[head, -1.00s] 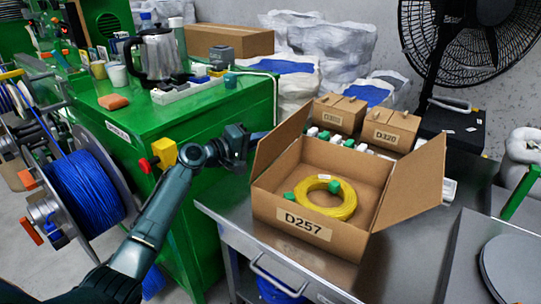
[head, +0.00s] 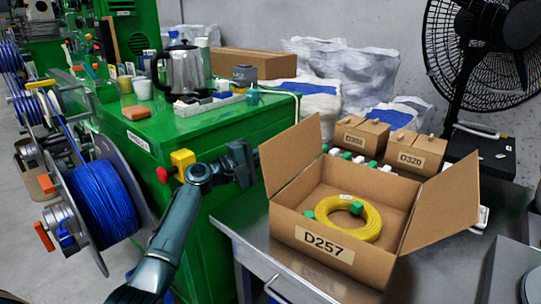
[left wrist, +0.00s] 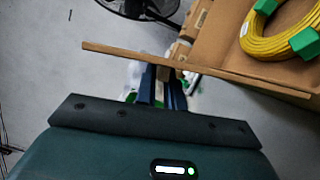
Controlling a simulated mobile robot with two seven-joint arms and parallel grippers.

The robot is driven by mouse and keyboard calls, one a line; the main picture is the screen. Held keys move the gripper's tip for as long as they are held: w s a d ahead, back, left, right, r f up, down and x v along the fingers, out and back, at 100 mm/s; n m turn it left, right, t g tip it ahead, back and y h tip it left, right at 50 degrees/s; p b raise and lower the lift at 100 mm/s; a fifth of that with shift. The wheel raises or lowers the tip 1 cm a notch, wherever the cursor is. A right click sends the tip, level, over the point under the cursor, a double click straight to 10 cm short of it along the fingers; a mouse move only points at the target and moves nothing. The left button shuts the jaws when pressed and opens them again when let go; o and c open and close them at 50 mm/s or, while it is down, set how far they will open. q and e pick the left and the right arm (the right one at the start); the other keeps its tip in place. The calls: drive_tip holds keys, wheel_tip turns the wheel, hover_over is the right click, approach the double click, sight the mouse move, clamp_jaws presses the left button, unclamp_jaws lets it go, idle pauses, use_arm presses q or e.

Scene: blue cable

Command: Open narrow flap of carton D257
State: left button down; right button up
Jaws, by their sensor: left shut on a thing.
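Carton D257 (head: 285,232) is an open brown box on the metal table. Its left flap (head: 291,155) stands up and leans outward; its right flap (head: 440,210) is splayed outward. A coil of yellow cable (head: 372,218) with green pieces lies inside. My left gripper (head: 256,160) is at the outer edge of the left flap. In the left wrist view the flap (left wrist: 235,77) shows nearly edge-on, and the left gripper (left wrist: 165,80) is shut on its edge. The fingertips are partly hidden in the head view. My right gripper is not in view.
Two small cartons, one labelled D320 (head: 415,155), stand behind the carton. A green cabinet (head: 220,140) with a kettle (head: 183,72) is to the left, beside my left arm. A blue cable reel (head: 100,200) and a black fan (head: 480,60) flank the area.

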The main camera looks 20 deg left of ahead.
use_arm(q)
drive_tip(key=c, duration=1.5)
unclamp_jaws()
drive_tip(key=v, duration=1.3)
drive_tip(key=shift+a, duration=0.1)
